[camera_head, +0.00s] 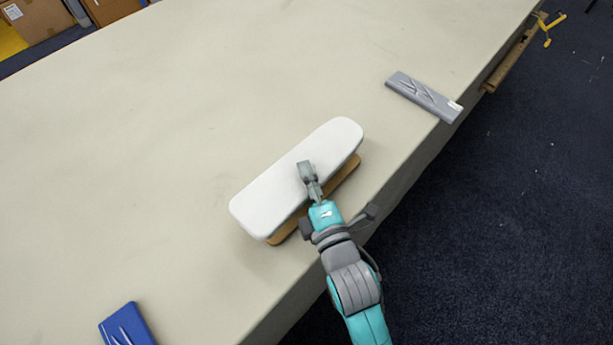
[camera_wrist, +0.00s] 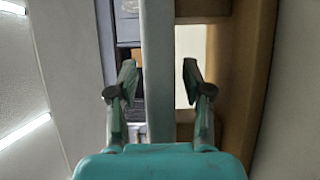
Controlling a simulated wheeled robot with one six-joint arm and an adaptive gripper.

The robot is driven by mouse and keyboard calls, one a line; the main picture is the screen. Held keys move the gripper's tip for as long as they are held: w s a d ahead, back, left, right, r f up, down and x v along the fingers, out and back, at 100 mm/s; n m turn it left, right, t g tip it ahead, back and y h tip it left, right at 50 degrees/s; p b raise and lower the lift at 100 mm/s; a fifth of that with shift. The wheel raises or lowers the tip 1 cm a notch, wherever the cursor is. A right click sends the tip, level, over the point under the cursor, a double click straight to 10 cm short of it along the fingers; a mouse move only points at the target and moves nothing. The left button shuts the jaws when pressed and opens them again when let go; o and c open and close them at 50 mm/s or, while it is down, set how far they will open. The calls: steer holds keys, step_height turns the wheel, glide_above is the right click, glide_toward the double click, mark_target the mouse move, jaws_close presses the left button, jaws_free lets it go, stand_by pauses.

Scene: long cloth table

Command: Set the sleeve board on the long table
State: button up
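The sleeve board has a long white padded top (camera_head: 265,200) over a brown wooden base (camera_head: 335,185). In the head view it lies near the right edge of the long table (camera_head: 180,130), level, its base seeming to rest on the cloth. My gripper (camera_head: 308,175) reaches in from the table's edge, with one finger over the white top; the other finger is hidden. In the wrist view the fingers (camera_wrist: 160,80) stand apart on either side of the top's pale edge, with narrow gaps showing. The wooden base (camera_wrist: 240,80) is to the right there.
A grey flat block (camera_head: 424,96) lies at the table's right edge, farther back. A blue object (camera_head: 127,326) lies at the lower left. A yellow clamp (camera_head: 547,30) is at the far right edge. The cloth left of the board is clear.

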steer(key=shift+r, duration=0.2)
steer(key=v, duration=1.2)
steer(key=shift+d, duration=0.1)
steer(key=s+d+f+m+h, duration=0.3)
steer(key=s+d+m, duration=0.5)
steer(key=s+m, duration=0.2)
steer(key=s+d+f+m+g+h, duration=0.1)
steer(key=s+d+f+m+h, duration=0.3)
steer(key=s+d+m, duration=0.4)
steer(key=s+m, duration=0.3)
steer(key=m, duration=0.2)
steer(key=shift+s+f+g+h, duration=0.2)
steer(key=shift+f+g+h, duration=0.05)
steer(key=shift+g+h, duration=0.05)
steer(key=shift+d, duration=0.15)
